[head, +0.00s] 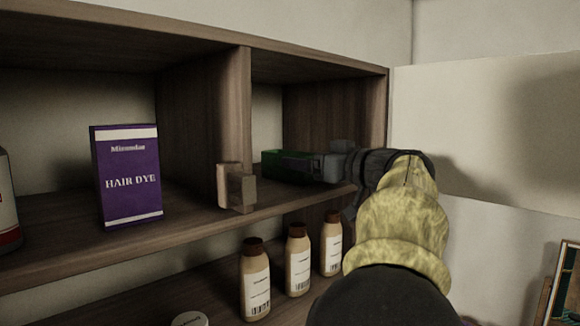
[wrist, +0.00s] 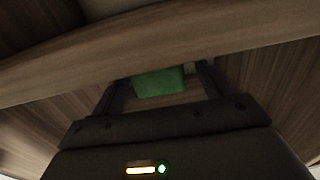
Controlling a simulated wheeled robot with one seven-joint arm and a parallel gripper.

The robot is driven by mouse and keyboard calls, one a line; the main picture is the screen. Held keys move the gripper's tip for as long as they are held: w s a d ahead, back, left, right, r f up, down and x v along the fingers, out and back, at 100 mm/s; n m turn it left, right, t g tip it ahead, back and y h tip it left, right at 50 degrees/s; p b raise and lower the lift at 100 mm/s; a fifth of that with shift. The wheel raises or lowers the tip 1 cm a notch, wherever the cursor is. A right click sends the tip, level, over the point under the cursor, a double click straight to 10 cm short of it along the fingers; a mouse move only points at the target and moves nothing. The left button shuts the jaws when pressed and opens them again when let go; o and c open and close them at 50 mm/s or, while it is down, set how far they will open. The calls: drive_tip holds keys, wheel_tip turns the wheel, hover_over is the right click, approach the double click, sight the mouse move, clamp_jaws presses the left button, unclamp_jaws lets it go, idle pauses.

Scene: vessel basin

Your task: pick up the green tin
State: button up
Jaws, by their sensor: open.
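The green tin (head: 270,163) lies in the right compartment of the upper shelf. In the head view my gripper covers part of it. My gripper (head: 300,165) reaches into that compartment from the right, its fingers at the tin. In the wrist view the green tin (wrist: 158,83) shows between the two dark fingers of my gripper (wrist: 161,76). The fingers are apart, one on each side of the tin. Whether either finger touches it I cannot tell.
A wooden divider (head: 244,110) with a small block (head: 237,188) at its front stands left of my gripper. A purple hair dye box (head: 127,176) stands in the left compartment. Several brown-capped bottles (head: 297,260) stand on the shelf below. The shelf above (wrist: 180,42) passes close over my fingers.

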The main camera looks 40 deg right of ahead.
sight(272, 169)
drive_tip(key=w+p, duration=0.1)
drive_tip(key=w, duration=0.2)
drive_tip(key=shift+w+a+r, duration=0.1)
drive_tip(key=shift+w, duration=0.25)
drive_tip(key=shift+w+a, duration=0.1)
drive_tip(key=shift+w, duration=0.05)
drive_tip(key=shift+c, duration=0.2)
drive_tip(key=c, duration=1)
